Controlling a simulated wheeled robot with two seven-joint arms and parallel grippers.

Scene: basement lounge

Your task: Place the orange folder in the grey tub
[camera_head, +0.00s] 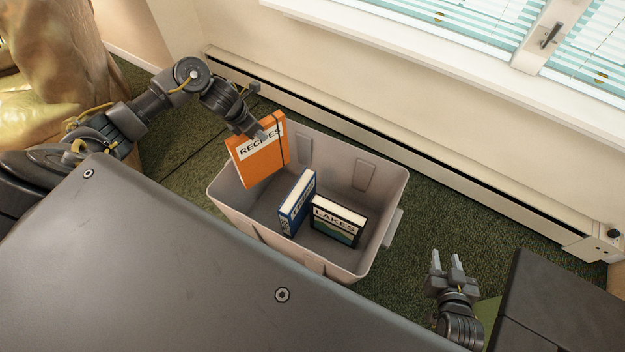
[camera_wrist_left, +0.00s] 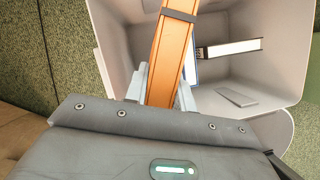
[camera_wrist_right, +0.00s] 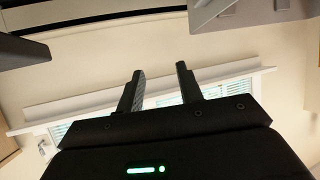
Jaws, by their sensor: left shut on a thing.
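The orange folder (camera_head: 258,165), labelled RECIPES, is held upright and slightly tilted over the left end of the grey tub (camera_head: 385,185). My left gripper (camera_head: 262,132) is shut on the folder's top edge. In the left wrist view the folder (camera_wrist_left: 172,55) sits between the fingers (camera_wrist_left: 160,88), with the tub (camera_wrist_left: 285,80) beneath and beside it. I cannot tell whether the folder's lower edge touches the tub. My right gripper (camera_head: 448,264) is open and empty, right of the tub; its fingers (camera_wrist_right: 160,88) are apart in the right wrist view.
A blue book (camera_head: 297,203) and a book labelled LAKES (camera_head: 337,222) stand inside the tub. A baseboard heater (camera_head: 480,185) runs along the wall behind. A dark box-like piece (camera_head: 555,290) is at the lower right.

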